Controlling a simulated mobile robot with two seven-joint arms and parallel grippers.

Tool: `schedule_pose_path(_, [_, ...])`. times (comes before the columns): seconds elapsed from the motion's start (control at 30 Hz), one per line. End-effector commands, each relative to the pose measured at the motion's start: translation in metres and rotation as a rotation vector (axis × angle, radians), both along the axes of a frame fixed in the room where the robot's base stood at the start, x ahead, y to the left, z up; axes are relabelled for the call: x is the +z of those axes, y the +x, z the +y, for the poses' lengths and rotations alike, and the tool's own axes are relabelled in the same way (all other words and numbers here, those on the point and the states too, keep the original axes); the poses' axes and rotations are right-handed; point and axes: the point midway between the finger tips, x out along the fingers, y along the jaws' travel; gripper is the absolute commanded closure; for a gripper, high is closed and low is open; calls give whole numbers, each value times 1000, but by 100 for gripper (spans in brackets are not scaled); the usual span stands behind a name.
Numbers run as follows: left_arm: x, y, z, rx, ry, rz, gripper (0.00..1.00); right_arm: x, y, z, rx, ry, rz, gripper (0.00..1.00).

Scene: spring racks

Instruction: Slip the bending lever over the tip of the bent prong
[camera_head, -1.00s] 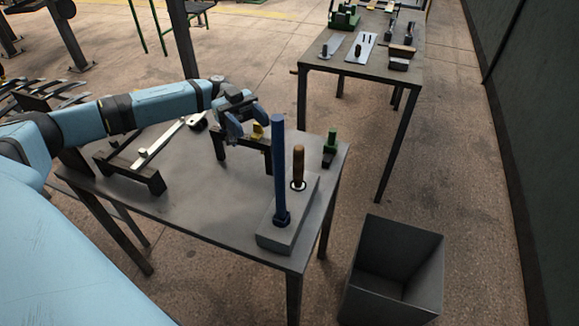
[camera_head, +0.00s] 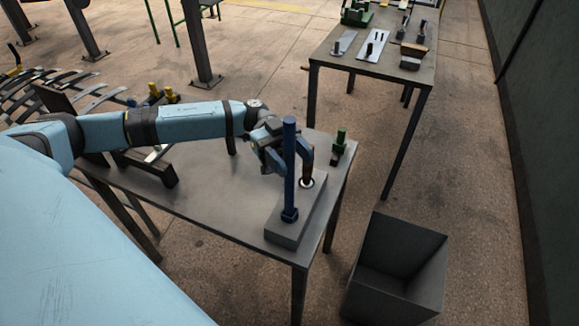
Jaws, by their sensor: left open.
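A blue upright bar (camera_head: 289,185) and a brown-handled tool (camera_head: 307,174) stand in a grey block (camera_head: 291,232) at the table's front right corner. I cannot tell for sure which one is the bending lever. My left gripper (camera_head: 294,163) is open at the upper part of the brown handle, behind the blue bar. The bar covers part of the fingers, so contact cannot be told. Several curved strips (camera_head: 66,81) lie on a rack at the far left. I cannot pick out the bent prong. My right gripper is not in view.
A small green-topped item (camera_head: 339,141) stands at the near table's (camera_head: 215,190) right edge. A dark fixture (camera_head: 150,170) is partly hidden behind my left arm. An empty grey bin (camera_head: 397,265) is on the floor. A second table (camera_head: 385,73) holds several tools.

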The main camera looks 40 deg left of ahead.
Motion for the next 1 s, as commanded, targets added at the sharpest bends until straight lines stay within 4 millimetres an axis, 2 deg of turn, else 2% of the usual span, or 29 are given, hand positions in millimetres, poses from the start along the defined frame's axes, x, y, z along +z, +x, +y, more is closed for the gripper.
schedule_pose_path(0.3, [0,-2,-6,0,1,0,45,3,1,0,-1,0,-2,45])
schedule_pose_path(0.53, [0,-2,-6,0,1,0,98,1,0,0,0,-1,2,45])
schedule_pose_path(0.57, [0,-2,-6,0,1,0,100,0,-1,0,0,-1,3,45])
schedule_pose_path(1.0, [0,-2,-6,1,1,0,100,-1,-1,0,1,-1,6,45])
